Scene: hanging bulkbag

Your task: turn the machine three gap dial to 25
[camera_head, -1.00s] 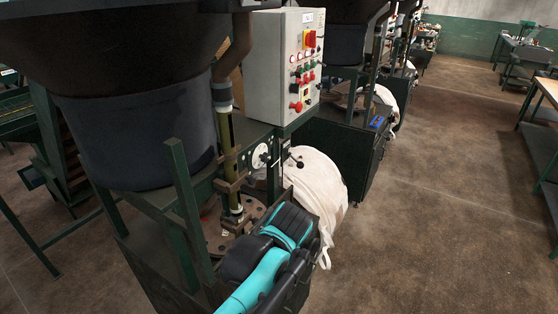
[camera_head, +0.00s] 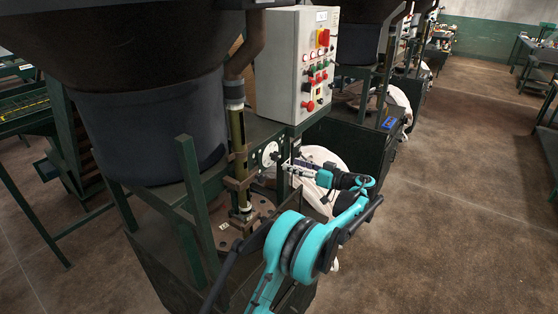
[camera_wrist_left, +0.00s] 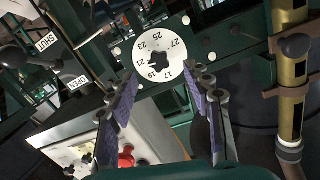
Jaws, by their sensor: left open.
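The gap dial is a round white disc (camera_head: 269,153) on the green frame below the control box; it also shows in the left wrist view (camera_wrist_left: 176,46), with numbers from 17 to 27 around a black lobed knob (camera_wrist_left: 160,60) at its middle. My left gripper (camera_head: 288,165) is just right of the dial in the head view. In the left wrist view my left gripper (camera_wrist_left: 167,92) is open and empty, its purple-padded fingers spread to either side below the knob. The fingers appear apart from the knob. I cannot tell the dial's set value. My right gripper is out of view.
A grey control box (camera_head: 296,65) with red and green buttons stands above the dial. A white bag (camera_head: 318,156) hangs behind my left wrist. A lever with SHUT and OPEN labels (camera_wrist_left: 47,42) is left of the dial in the wrist view. Open floor lies right.

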